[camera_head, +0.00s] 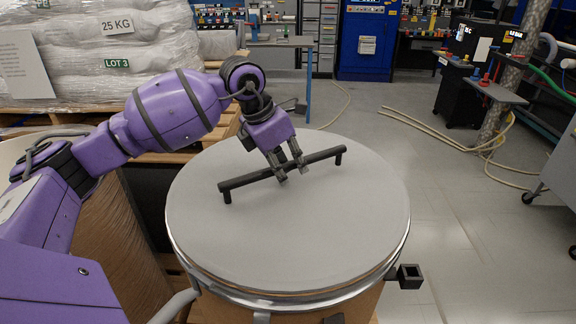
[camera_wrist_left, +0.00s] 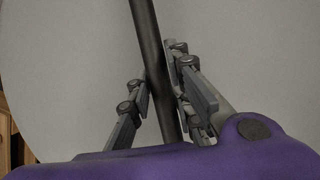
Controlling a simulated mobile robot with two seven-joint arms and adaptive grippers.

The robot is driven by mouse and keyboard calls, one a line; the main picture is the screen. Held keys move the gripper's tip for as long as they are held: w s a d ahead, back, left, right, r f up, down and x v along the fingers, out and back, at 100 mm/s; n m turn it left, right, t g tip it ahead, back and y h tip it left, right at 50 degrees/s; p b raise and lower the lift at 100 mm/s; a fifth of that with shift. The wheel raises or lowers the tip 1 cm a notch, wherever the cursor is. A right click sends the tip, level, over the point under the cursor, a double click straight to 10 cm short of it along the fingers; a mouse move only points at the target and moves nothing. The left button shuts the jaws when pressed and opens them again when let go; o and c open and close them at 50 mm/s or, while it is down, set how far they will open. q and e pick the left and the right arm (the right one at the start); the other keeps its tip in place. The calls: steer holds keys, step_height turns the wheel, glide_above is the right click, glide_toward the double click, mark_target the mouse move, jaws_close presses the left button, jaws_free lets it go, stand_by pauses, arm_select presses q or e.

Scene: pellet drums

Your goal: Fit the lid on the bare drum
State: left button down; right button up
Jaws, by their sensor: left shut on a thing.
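The lid (camera_head: 290,225) is a round grey disc with a long black bar handle (camera_head: 322,156) on two posts. It lies over the top of a brown drum (camera_head: 290,306) in the head view and hides the drum's opening. A bright metal band runs around the edge below the lid. I cannot tell whether the lid is fully seated or slightly above the rim. My left gripper (camera_head: 290,172) is shut on the middle of the handle. The left wrist view shows its fingers (camera_wrist_left: 165,95) on both sides of the bar (camera_wrist_left: 148,35). My right gripper is not in view.
A black square bracket (camera_head: 408,276) sticks out at the drum's right front. Another brown drum (camera_head: 115,240) stands at left, partly behind my arm. Wrapped sacks (camera_head: 120,50) on a pallet stand behind. Open floor (camera_head: 450,200) lies to the right, with hoses across it.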

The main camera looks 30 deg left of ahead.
mark_target(288, 162)
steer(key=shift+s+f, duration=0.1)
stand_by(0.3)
arm_select(q)
steer(key=c, duration=1.5)
jaws_free()
steer(key=shift+o, duration=0.8)
steer(key=shift+s+f, duration=0.1)
steer(key=shift+f, duration=0.15)
steer(key=o, duration=0.3)
steer(key=shift+r, duration=0.1)
steer(key=shift+o, duration=0.2)
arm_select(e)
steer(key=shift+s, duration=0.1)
arm_select(q)
steer(key=shift+r+p, duration=1.25)
steer(key=shift+r, duration=2.35)
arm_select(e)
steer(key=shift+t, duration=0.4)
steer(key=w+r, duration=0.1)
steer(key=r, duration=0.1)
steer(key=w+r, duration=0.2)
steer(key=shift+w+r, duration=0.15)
